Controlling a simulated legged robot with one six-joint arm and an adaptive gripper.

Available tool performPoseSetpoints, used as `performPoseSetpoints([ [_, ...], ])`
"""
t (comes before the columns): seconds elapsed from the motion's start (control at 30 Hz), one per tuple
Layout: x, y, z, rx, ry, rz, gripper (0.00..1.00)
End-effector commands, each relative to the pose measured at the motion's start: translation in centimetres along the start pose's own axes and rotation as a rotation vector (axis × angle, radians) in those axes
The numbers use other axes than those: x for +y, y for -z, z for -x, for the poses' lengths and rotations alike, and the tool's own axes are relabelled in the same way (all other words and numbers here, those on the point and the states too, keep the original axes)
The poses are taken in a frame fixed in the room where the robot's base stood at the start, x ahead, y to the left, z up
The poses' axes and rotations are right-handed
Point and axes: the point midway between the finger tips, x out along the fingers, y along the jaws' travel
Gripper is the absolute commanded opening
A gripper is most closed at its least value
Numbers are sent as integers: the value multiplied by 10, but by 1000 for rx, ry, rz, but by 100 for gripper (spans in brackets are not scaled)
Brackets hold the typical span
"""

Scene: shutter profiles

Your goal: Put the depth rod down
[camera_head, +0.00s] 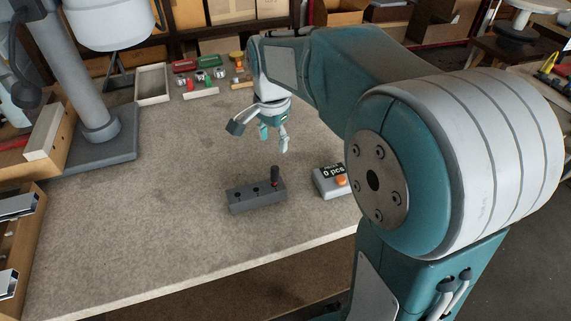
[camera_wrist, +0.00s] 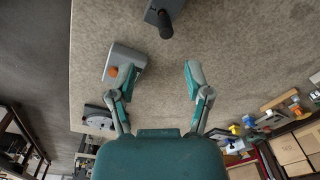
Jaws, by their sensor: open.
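The depth rod (camera_head: 275,174), dark with a reddish lower part, stands upright in the right end of a grey block (camera_head: 243,200) on the bench. Two dark holes show in the rest of the block. In the wrist view the rod (camera_wrist: 166,27) and part of the block (camera_wrist: 152,15) show at the top edge, beyond my fingertips. My gripper (camera_head: 262,140) is open and empty above the bench, behind the block in the head view. In the wrist view my gripper (camera_wrist: 162,74) has its fingers spread wide, with only bench between them.
A counter box (camera_head: 329,183) reading "0 pcs" with an orange button stands right of the block. A grey press stand (camera_head: 100,148) is at left. Red and green bins (camera_head: 185,66), small parts and an empty tray (camera_head: 152,84) line the back. The bench's left middle is clear.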

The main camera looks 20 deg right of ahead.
Motion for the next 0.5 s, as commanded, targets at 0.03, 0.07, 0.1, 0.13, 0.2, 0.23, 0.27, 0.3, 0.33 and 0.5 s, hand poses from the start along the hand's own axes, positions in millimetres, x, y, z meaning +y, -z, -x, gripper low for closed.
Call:
performPoseSetpoints([
  [0.03, 10, -6, 9, 14, 24, 45, 64],
  [0.07, 16, -9, 14, 24, 38, 81, 64],
  [0.1, 26, -15, 20, 38, 57, 136, 64],
  [0.13, 33, -19, 24, 50, 73, 179, 64],
  [0.2, 50, -29, 32, 81, 105, 280, 64],
  [0.23, 57, -33, 35, 95, 118, 324, 64],
  [0.27, 65, -37, 37, 109, 129, 367, 64],
  [0.3, 74, -43, 40, 131, 146, 424, 64],
  [0.33, 82, -47, 41, 147, 157, 466, 64],
  [0.5, 122, -71, 44, 249, 208, 706, 64],
])
